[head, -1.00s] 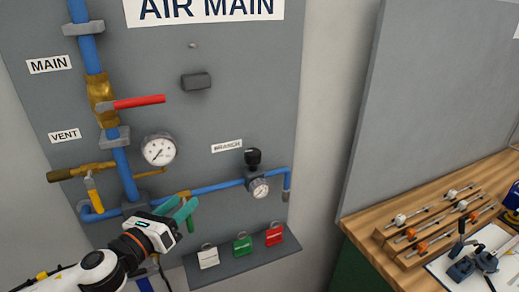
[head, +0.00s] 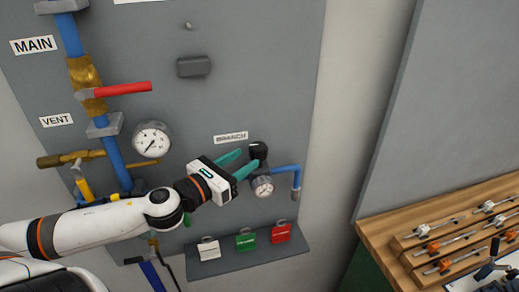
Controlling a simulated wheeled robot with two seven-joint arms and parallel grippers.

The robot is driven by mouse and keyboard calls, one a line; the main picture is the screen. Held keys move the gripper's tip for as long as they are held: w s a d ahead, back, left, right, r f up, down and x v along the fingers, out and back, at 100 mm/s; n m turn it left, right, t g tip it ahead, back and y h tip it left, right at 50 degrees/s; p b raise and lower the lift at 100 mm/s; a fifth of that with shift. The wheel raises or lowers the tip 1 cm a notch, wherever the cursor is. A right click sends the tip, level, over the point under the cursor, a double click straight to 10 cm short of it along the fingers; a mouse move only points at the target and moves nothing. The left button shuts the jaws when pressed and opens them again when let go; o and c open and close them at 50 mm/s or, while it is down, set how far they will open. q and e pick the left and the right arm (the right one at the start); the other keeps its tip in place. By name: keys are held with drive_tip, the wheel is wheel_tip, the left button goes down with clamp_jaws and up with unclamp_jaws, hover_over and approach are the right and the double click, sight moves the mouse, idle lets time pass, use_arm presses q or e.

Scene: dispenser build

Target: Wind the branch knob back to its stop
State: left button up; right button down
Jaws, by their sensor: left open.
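The branch knob (head: 258,150) is a black cap on top of the regulator on the blue branch pipe (head: 287,169), under the BRANCH label (head: 231,138). A small round gauge (head: 262,187) sits below it. My left gripper (head: 246,160) is open, its teal fingers pointing right at the knob. One fingertip overlaps the knob's left and lower side in the head view; I cannot tell whether it touches. The gripper body hides the pipe left of the regulator. My right gripper is not in view.
A red-handled main valve (head: 115,89), a vent valve (head: 80,180) and a larger gauge (head: 151,139) are at left. A shelf (head: 240,257) with white, green and red padlocks lies below. A wooden bench (head: 400,220) with racked tools stands at right.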

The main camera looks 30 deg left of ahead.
sight(252, 153)
use_arm(q)
drive_tip(key=shift+w+r, duration=0.15)
drive_tip(key=shift+w, duration=0.65)
drive_tip(key=shift+w+d+p, duration=0.1)
drive_tip(key=shift+w+p, duration=0.2)
drive_tip(key=shift+w+d+p, duration=0.1)
drive_tip(key=shift+w+p, duration=0.4)
drive_tip(key=shift+w, duration=0.55)
drive_tip(key=shift+w+d, duration=0.1)
drive_tip(key=shift+w, duration=0.25)
drive_tip(key=shift+w+d+p, duration=0.15)
drive_tip(key=shift+w+p, duration=0.15)
drive_tip(key=shift+w, duration=0.2)
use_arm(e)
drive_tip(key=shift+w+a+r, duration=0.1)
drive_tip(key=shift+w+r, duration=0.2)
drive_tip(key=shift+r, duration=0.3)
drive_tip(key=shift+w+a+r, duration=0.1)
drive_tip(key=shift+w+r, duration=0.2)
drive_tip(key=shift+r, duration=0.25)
use_arm(q)
drive_tip(key=shift+c, duration=0.4)
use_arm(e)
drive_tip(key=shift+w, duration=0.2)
use_arm(q)
drive_tip(key=c, duration=0.6)
